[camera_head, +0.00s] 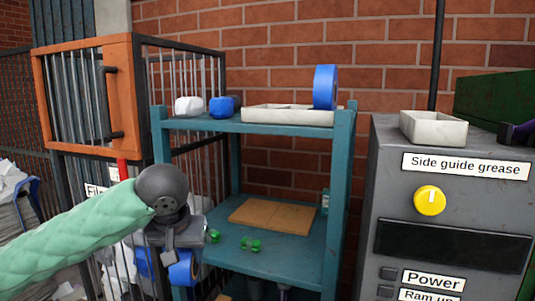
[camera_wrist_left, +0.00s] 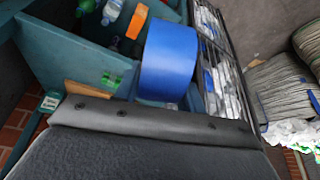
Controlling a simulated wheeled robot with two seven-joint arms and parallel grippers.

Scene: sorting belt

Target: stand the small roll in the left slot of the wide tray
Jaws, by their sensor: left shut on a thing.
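The wide tray (camera_head: 262,120) is pale and lies on the top shelf of the teal rack. A blue roll (camera_head: 325,87) stands upright at its right end; the left part looks empty. My left gripper (camera_head: 168,266) is low in front of the rack's left post, below the top shelf. The same small roll fills the upper middle of the left wrist view (camera_wrist_left: 168,62). The fingertips are hard to make out there. My right gripper is not in view.
The lower shelf (camera_head: 285,262) holds a brown board (camera_head: 272,215) and green pieces (camera_head: 250,244). A smaller tray (camera_head: 433,128) sits on the grey cabinet. A barred cage stands left.

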